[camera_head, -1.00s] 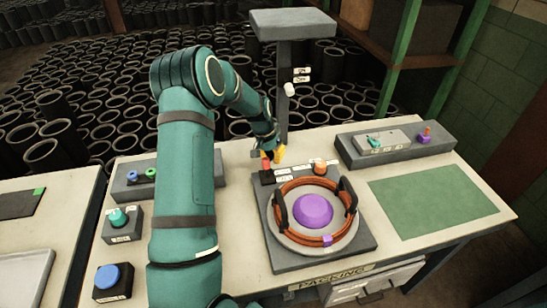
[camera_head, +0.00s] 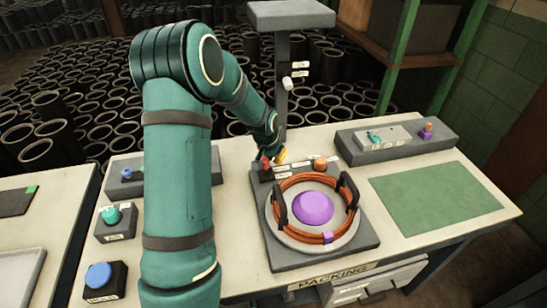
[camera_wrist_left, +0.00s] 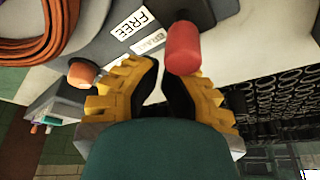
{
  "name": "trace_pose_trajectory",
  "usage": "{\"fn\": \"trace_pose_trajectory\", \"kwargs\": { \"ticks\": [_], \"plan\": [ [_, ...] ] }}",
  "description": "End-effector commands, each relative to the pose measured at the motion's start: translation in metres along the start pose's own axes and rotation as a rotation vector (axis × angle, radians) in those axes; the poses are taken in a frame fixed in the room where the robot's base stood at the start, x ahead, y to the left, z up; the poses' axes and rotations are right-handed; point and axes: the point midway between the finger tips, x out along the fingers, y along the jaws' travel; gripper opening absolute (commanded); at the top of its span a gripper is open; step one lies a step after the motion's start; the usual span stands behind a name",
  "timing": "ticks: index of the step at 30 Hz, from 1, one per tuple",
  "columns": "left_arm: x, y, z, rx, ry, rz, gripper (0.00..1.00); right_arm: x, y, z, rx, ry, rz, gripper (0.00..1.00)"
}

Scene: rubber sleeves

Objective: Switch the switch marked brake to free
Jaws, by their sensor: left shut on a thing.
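The red switch handle (camera_head: 265,163) stands at the back left of the grey turntable unit, beside white labels. In the left wrist view the red handle (camera_wrist_left: 184,48) is at my fingertips, next to labels reading FREE (camera_wrist_left: 133,23) and, partly hidden, BRAKE (camera_wrist_left: 149,42). My right gripper is not in view.
An orange knob (camera_head: 320,163) sits to the right on the same unit. In front is a turntable with an orange coil (camera_head: 289,183) and purple hub (camera_head: 312,208). A grey post (camera_head: 283,90) rises behind. A green mat (camera_head: 434,194) lies clear at the right.

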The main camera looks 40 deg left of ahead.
Motion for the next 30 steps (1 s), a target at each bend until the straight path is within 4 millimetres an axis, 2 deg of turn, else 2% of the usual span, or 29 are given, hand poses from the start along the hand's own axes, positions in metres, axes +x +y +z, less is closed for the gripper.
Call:
{"fn": "trace_pose_trajectory", "kwargs": {
  "ticks": [14, 30],
  "plan": [
    [-0.002, 0.002, 0.002, 0.000, -0.001, 0.001, 0.00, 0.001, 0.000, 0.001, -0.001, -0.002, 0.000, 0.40],
    [-0.017, 0.002, -0.004, 0.000, -0.002, 0.001, 0.00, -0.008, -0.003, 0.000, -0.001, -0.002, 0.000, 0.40]
  ]
}}
